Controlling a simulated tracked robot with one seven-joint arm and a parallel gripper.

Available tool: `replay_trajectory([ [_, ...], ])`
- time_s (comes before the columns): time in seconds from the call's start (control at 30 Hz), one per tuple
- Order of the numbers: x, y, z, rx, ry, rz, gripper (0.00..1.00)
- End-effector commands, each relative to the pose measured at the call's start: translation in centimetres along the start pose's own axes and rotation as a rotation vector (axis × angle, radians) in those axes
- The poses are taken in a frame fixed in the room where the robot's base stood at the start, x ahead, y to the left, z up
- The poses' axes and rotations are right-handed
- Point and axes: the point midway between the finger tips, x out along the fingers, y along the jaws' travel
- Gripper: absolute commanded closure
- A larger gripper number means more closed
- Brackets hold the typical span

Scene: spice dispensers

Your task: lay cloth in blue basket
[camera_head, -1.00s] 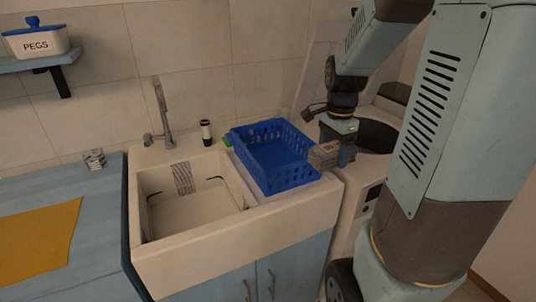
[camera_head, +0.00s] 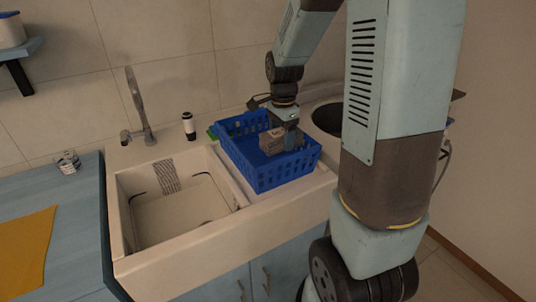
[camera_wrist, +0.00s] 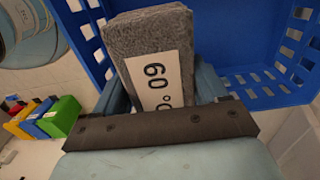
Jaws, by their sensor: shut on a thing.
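A grey folded cloth (camera_head: 271,141) with a fuzzy surface is held in my gripper (camera_head: 287,135). In the wrist view the cloth (camera_wrist: 117,35) sits between the two fingers, with a white "60°" label (camera_wrist: 160,77) facing the camera. The blue basket (camera_head: 290,167) has slatted, open-work walls and stands on the sink's right ledge. My gripper and the cloth are over the basket's interior, toward its far right part. I cannot tell whether the cloth touches the floor. The basket's blue wall (camera_wrist: 265,20) shows around the cloth in the wrist view.
Small coloured boxes (camera_wrist: 40,118) show at left in the wrist view. An orange cloth (camera_head: 25,245) lies on the left counter.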

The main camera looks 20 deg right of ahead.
Motion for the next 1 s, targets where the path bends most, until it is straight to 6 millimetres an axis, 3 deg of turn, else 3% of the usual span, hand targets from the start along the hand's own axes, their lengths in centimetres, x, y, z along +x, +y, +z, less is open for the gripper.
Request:
replay_trajectory([
  [0.1,2.0,-1.3,0.7,-0.001,-0.001,0.004,0.66],
  [0.3,4.0,-2.8,1.5,0.000,0.000,0.002,0.66],
  [0.57,5.0,-3.5,1.9,0.001,0.000,0.001,0.66],
  [0.8,8.0,-3.6,1.9,0.001,0.000,0.002,0.66],
  [1.0,8.1,-3.6,1.9,0.001,0.000,0.000,0.66],
])
